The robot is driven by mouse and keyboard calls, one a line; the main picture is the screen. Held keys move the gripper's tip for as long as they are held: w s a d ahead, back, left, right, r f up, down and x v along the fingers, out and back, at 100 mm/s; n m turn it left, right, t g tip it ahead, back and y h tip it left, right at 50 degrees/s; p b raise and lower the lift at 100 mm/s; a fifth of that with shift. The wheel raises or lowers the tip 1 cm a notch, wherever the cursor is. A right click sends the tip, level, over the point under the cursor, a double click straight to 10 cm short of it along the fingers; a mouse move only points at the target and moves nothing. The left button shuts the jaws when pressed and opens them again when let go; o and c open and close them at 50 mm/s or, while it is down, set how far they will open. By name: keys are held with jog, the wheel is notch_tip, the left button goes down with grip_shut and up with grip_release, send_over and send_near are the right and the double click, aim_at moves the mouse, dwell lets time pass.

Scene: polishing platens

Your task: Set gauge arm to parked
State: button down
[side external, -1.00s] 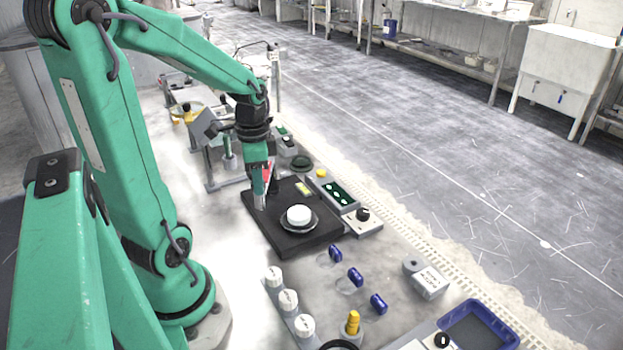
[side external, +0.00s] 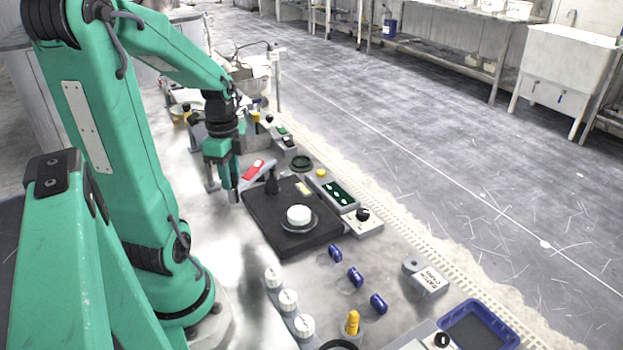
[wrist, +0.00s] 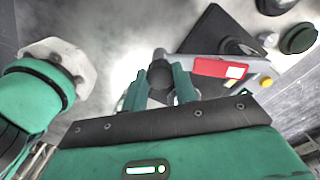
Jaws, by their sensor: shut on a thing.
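The gauge arm (side external: 262,171) is a grey bar with a red and white label, beside a black post (side external: 271,183) at the back corner of a square black plate (side external: 262,213). In the side view the bar slants left, off the plate's edge. In the wrist view the gauge arm (wrist: 192,67) runs right from a dark round knob (wrist: 158,75) at its end. My gripper (side external: 234,198) is low beside the plate's left corner. In the wrist view its green fingers (wrist: 161,92) are shut around the knob, partly hiding it.
A control box with green lights (side external: 339,193) stands at the plate's right. White-capped cylinders (side external: 288,299) and blue pieces (side external: 356,277) stand in front. Bench left of the plate is clear.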

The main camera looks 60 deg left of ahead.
jog(key=shift+a, duration=0.15)
jog(key=c, duration=1.1)
grip_release()
jog(key=shift+r, duration=0.15)
jog(key=shift+r, duration=3.8)
jog(key=shift+w+d+r+n, duration=0.1)
jog(key=shift+w+d+n, duration=0.25)
jog(key=shift+d, duration=0.35)
jog(key=w+d+r+n+t, duration=0.2)
jog(key=d+n+t, duration=0.3)
jog(key=d, duration=1.3)
jog(key=w+n, duration=0.1)
jog(key=n, duration=0.2)
jog(key=shift+w+d+r+t, duration=0.15)
jog(key=shift+w+d+t, duration=0.05)
jog(key=shift+d+t, duration=0.1)
